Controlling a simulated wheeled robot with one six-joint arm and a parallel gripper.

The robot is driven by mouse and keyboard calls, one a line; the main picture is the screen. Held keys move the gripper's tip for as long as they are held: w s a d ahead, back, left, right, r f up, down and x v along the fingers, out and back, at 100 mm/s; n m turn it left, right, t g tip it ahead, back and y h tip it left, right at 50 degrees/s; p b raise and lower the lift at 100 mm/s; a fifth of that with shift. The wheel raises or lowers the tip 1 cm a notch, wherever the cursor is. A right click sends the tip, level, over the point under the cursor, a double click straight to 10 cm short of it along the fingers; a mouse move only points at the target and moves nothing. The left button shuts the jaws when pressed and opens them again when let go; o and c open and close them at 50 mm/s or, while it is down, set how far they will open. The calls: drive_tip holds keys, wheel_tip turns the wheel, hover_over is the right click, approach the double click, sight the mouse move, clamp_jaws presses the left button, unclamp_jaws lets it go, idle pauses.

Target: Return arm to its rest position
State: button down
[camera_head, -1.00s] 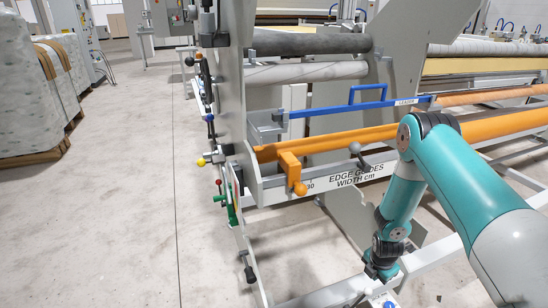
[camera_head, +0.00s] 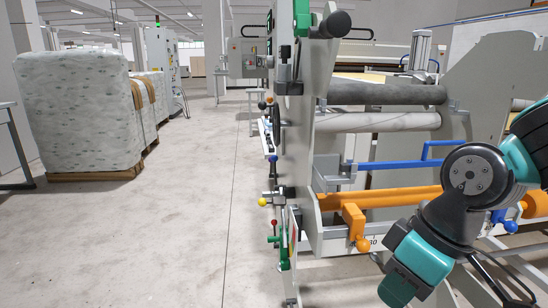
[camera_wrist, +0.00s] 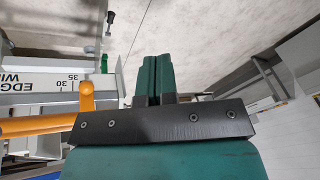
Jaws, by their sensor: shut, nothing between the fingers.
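My gripper (camera_wrist: 157,80) shows in the wrist view with its two green fingers together and nothing between them. It is above open grey floor, to the right of an orange handle (camera_wrist: 87,95) and the white edge-guide scale (camera_wrist: 45,85). In the head view my arm (camera_head: 470,190) is bent at the right, in front of the gantry's orange roller (camera_head: 395,198). My fingertips cannot be made out there. The arm hides part of the gantry's lower rail.
The gantry's grey upright (camera_head: 300,130) stands just left of my arm, with an orange clamp (camera_head: 354,222) and a blue handle (camera_head: 400,165) close by. Wrapped bales (camera_head: 80,110) stand on pallets at the left. The floor between is clear.

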drive_tip(key=s+a+r+m, duration=0.1)
drive_tip(key=s+r, duration=0.2)
drive_tip(key=s, duration=0.5)
wheel_tip(320, 180, up, 23)
drive_tip(key=p, duration=2.3)
drive_tip(key=shift+w+a+m+g, duration=0.15)
drive_tip(key=shift+w+m+g, duration=0.05)
drive_tip(key=shift+m+g, duration=0.1)
